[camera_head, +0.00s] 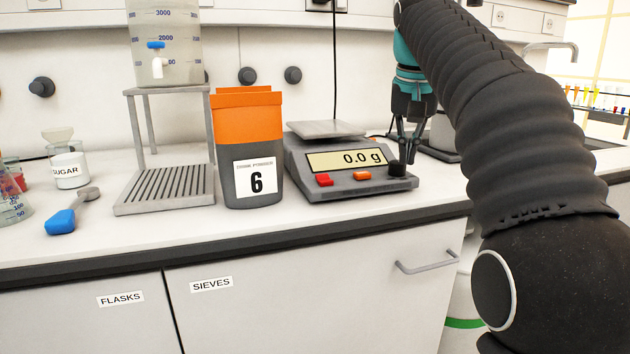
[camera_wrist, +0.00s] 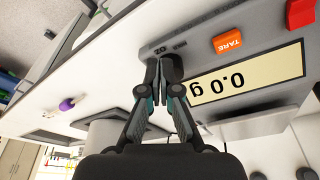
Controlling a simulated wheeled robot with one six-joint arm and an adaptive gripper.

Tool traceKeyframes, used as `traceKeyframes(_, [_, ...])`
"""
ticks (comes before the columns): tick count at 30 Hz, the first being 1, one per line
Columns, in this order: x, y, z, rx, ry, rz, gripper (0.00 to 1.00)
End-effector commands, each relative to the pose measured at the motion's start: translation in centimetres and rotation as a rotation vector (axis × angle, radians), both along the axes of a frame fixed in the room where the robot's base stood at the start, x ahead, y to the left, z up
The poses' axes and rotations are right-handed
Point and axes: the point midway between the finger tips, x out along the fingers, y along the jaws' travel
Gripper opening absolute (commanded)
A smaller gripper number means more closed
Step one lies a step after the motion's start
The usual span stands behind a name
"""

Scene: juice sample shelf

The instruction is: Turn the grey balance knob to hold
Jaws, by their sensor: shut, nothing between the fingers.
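The balance (camera_head: 345,188) stands on the bench and its display reads 0.0 g. Its dark grey knob (camera_head: 397,169) is at the front right corner of the panel. My gripper (camera_head: 407,160) is shut and empty, pointing down, with its fingertips right at the knob. In the wrist view, the fingertips (camera_wrist: 157,64) are close together beside the knob (camera_wrist: 174,68), which they partly hide. I cannot tell whether they touch it. Small print shows on the panel near the knob, too small to read surely, and the knob's pointer is not clear.
An orange and grey container marked 6 (camera_head: 230,160) stands just left of the balance. Red (camera_head: 324,180) and orange (camera_head: 362,176) buttons are left of the knob. A metal stand (camera_head: 160,205) and blue-handled scoop (camera_head: 62,220) are farther left. The bench's front edge is close to the balance.

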Motion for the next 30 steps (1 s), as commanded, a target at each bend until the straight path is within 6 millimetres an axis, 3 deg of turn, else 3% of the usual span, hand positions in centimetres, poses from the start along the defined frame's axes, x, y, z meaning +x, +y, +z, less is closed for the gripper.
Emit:
traceKeyframes(1, [0.02, 0.0, -0.92, 0.0, 0.001, 0.0, 0.0])
traceKeyframes(7, [0.05, -0.02, -1.74, 0.0, -0.001, 0.0, 0.0])
traceKeyframes(30, [0.25, 0.04, -1.78, 0.0, -0.001, 0.0, 0.0])
